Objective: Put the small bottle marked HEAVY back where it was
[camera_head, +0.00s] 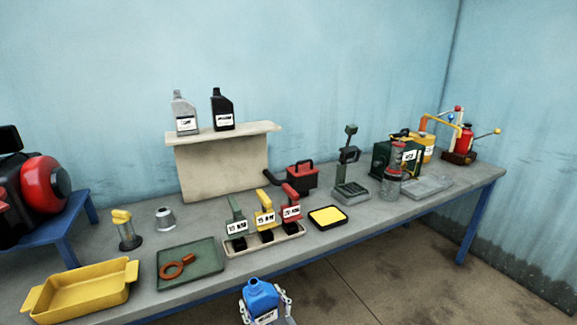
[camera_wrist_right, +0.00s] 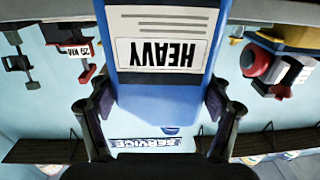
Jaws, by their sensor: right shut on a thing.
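The blue bottle (camera_head: 262,291) is at the bottom middle of the head view, in front of the bench. In the right wrist view the blue bottle (camera_wrist_right: 165,20) is upside down in the picture, and its white label reads HEAVY. My right gripper (camera_head: 265,308) is shut on the bottle, with one finger on each side; the fingers also show in the wrist view (camera_wrist_right: 160,108). A grey bottle (camera_head: 182,112) and a black bottle (camera_head: 222,109) stand upright on the raised cream shelf (camera_head: 257,129). My left gripper is not in view.
The bench (camera_head: 195,218) carries a yellow tray (camera_head: 85,290), a green tray (camera_head: 188,267) with an orange ring tool, a rack of marked tools (camera_head: 264,246), a yellow pad (camera_head: 328,217) and a red can (camera_head: 300,176). The shelf top right of the black bottle is clear.

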